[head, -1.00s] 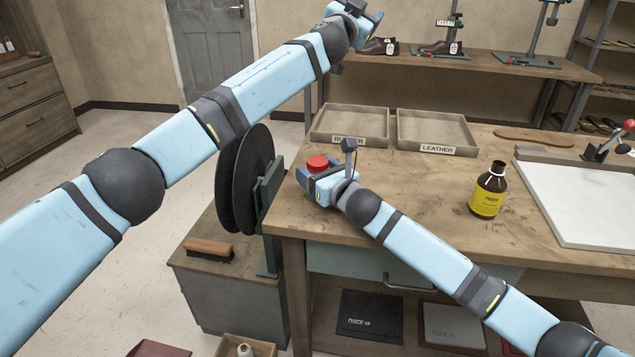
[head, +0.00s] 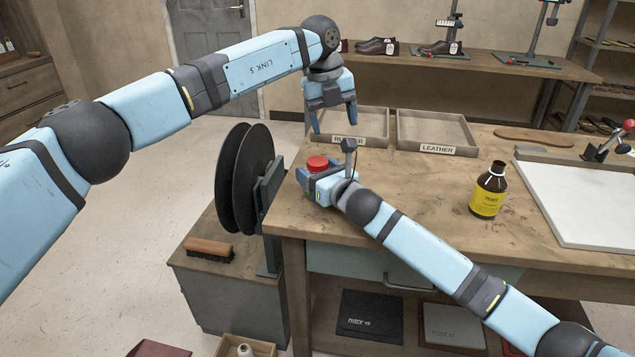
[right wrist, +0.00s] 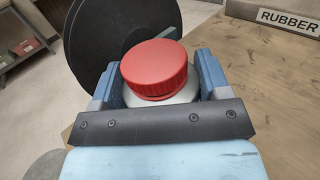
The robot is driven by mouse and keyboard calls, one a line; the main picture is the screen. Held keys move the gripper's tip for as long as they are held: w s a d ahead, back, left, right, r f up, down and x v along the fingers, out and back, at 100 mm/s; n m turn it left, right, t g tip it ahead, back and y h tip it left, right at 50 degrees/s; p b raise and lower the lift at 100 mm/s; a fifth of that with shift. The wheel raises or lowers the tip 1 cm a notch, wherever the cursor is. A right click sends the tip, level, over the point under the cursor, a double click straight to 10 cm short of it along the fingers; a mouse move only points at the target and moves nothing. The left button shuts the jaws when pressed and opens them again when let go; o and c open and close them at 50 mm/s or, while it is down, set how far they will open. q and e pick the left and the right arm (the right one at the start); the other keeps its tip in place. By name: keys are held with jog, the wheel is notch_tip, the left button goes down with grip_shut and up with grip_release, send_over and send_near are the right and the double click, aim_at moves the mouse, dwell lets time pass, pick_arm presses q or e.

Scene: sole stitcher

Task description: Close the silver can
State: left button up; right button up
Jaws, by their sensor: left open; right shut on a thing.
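The silver can (right wrist: 188,91) is mostly hidden; its pale shoulder shows beneath a red cap (right wrist: 155,69) in the right wrist view. The cap sits on the can's top and looks slightly tilted; I cannot tell whether it is screwed tight. In the head view the red cap (head: 317,162) shows at the bench's left end. My right gripper (head: 313,174) is shut on the can, a finger on either side. My left gripper (head: 333,124) is open and empty, pointing down, above and slightly right of the cap and apart from it.
Trays labelled RUBBER (head: 372,124) and LEATHER (head: 434,128) stand behind the can. A brown bottle (head: 488,190) and a white slab (head: 580,205) are to the right on the bench (head: 420,215). Black discs (head: 238,180) stand left of the bench.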

aim_at(317, 161)
pick_arm(q)
jog(key=a+y, duration=0.2)
jog(key=a, duration=0.1)
jog(key=shift+s+a+f, duration=0.1)
jog(key=shift+a, duration=0.05)
jog(key=shift+f, duration=0.1)
jog(key=shift+f, duration=3.95)
jog(key=shift+c, duration=0.2)
jog(key=c, duration=0.9)
jog(key=o, duration=1)
jog(key=shift+r, duration=2.3)
